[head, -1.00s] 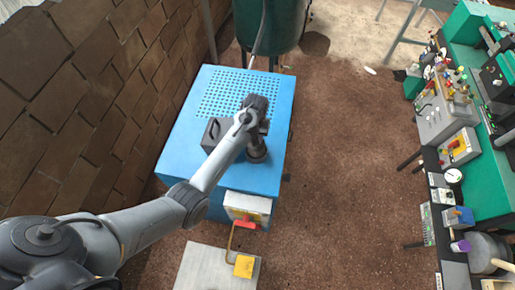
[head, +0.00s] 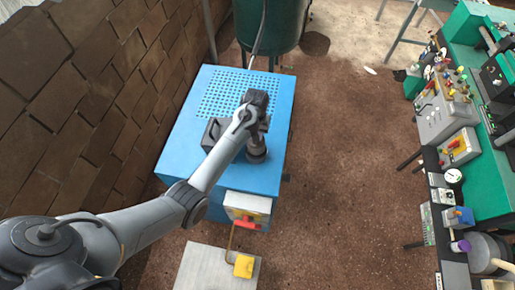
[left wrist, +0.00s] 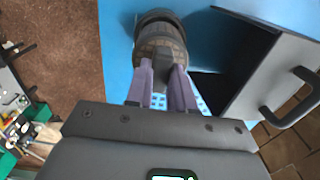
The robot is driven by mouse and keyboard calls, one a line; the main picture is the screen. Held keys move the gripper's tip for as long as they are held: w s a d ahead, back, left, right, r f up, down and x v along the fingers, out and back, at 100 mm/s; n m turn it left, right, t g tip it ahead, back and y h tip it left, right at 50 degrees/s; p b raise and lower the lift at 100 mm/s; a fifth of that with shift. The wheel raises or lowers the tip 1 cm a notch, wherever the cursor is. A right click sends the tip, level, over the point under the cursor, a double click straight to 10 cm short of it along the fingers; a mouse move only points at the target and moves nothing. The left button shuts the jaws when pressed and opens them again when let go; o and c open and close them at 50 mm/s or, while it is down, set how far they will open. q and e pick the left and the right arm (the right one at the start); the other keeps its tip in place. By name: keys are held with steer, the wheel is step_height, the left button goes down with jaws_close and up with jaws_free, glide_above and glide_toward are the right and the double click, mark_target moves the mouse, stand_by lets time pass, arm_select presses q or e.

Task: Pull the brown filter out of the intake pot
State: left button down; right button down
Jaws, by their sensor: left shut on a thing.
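The brown filter (left wrist: 160,42) shows in the left wrist view as a brown, ribbed round piece at the dark intake pot (left wrist: 152,17). My left gripper (left wrist: 163,75) has its two purple fingers shut on a narrow dark part of the filter. How far the filter sits inside the pot cannot be told. In the head view a dark round piece (head: 256,150) stands on the blue top under my left wrist; my arm hides the fingers there. My right gripper is not in view.
The blue cabinet (head: 180,150) has a perforated top. A dark box with a handle (head: 211,133) stands beside the pot, close to my gripper. A red lever (head: 244,222) is on the cabinet's front. A cluttered bench stands at the right, a brown wall at the left.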

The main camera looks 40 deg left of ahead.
arm_select(q)
steer(key=shift+r, duration=0.15)
steer(key=shift+r, duration=1.35)
